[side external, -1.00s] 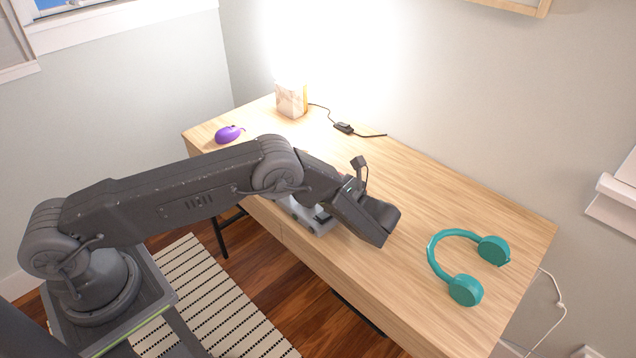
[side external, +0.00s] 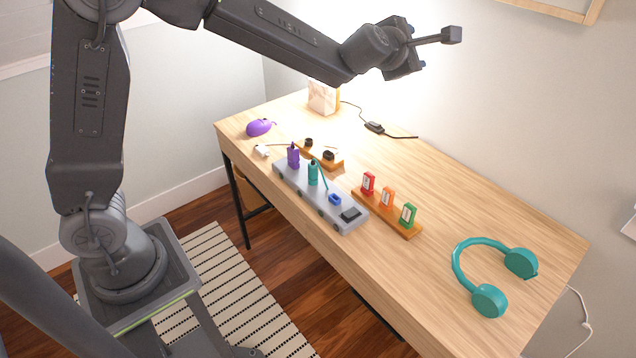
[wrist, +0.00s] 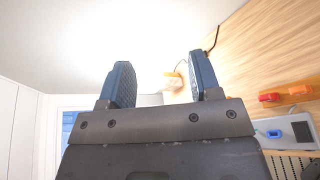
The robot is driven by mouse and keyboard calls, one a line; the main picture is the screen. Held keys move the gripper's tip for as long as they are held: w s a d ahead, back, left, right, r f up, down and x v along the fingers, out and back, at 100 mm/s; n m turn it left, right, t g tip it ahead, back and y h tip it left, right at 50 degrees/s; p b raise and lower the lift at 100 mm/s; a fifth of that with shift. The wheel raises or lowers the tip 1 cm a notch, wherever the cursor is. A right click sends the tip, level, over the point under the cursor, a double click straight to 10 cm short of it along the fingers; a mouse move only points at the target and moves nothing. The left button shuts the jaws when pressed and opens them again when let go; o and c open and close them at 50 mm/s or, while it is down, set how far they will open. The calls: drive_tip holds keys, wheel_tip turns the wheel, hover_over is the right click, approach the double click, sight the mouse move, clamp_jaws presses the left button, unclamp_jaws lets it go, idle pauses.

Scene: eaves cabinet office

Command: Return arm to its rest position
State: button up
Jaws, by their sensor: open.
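My gripper (wrist: 160,85) is open and empty in the wrist view, with its two blue-padded fingers apart. The desk (side external: 480,195) is light wood and lies below the arm. Nothing touches the fingers.
A grey block (side external: 292,185) holding purple, teal and blue pieces sits near the desk's front edge. Wooden racks (side external: 400,226) (side external: 335,163) stand beside it. Teal headphones (side external: 488,300) lie at right, a purple mouse (side external: 260,127) at left, and a lamp (side external: 323,97) behind.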

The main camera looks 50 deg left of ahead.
drive_tip(key=s+d+r+m+g+h, duration=0.1)
drive_tip(key=s+r+m+h, duration=0.15)
drive_tip(key=s+m, duration=0.55)
drive_tip(key=s+d+r+m+g+h, duration=0.1)
drive_tip(key=s+d+m+g+h, duration=0.1)
drive_tip(key=s+m+h, duration=0.4)
drive_tip(key=s+a+f+m+g+y, duration=0.1)
drive_tip(key=s+a+f+m+g, duration=0.1)
drive_tip(key=s, duration=0.5)
drive_tip(key=s+a+f+m+g+y, duration=0.1)
drive_tip(key=s+f+m+g+y, duration=0.1)
drive_tip(key=s+f+m, duration=0.2)
drive_tip(key=s+a+f+m+g+y, duration=0.1)
drive_tip(key=s+a+f+m+y, duration=0.1)
drive_tip(key=s+m, duration=0.6)
drive_tip(key=s+f, duration=0.1)
drive_tip(key=s, duration=0.3)
drive_tip(key=shift+s+a+g, duration=0.2)
drive_tip(key=shift+a+g, duration=0.15)
drive_tip(key=shift+g, duration=0.05)
